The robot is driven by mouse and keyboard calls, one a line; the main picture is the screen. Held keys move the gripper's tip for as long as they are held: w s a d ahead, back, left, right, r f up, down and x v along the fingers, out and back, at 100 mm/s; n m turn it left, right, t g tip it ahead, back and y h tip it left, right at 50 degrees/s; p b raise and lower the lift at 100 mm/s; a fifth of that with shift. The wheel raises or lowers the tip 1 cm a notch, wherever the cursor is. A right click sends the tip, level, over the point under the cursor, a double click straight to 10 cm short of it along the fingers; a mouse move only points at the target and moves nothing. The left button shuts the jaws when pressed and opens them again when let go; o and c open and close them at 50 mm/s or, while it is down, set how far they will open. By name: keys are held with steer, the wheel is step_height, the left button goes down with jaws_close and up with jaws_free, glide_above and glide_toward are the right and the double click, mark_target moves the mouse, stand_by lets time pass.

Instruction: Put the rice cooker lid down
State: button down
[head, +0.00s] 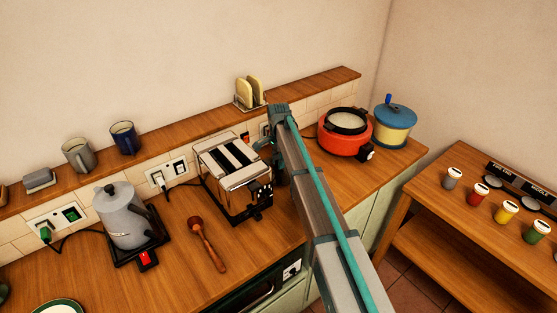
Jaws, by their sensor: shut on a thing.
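I cannot tell whether that ring is a glass lid's edge or the cooker's inside. My gripper (268,150) is low over the counter, between the toaster and the cooker, largely behind my arm. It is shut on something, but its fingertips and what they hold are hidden. I cannot make out a separate rice cooker lid.
A chrome toaster (233,177) is close left of my gripper. A cream pot with a blue lid (395,112) stands right of the cooker. A wooden spoon (207,243) and a grey kettle (122,217) are farther left. Several jars stand on the right side table (440,225).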

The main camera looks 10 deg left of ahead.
steer(key=shift+f, duration=0.15)
steer(key=c, duration=0.9)
jaws_free()
step_height(320, 180, up, 12)
steer(key=b, duration=0.3)
steer(key=shift+r, duration=0.2)
